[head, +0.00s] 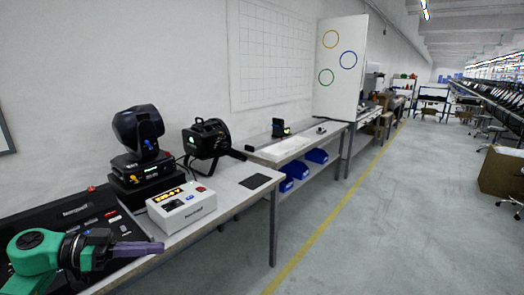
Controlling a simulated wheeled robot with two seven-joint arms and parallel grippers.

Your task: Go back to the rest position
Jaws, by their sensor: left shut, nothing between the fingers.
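My left gripper (140,248) is in the lower left of the head view, at the end of a green and dark arm. Its fingers are shut with nothing between them. It is over the front edge of the workbench (232,205), in front of a black control panel (78,222). A par can (207,139), black with a bracket, stands at the back of the bench. My right gripper is not in view.
A white box with a yellow display (182,208) stands close to the gripper. A black moving-head light (138,130) stands behind it. A black mat (255,181) lies near the bench's right end. Blue bins (316,156) sit under the farther bench.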

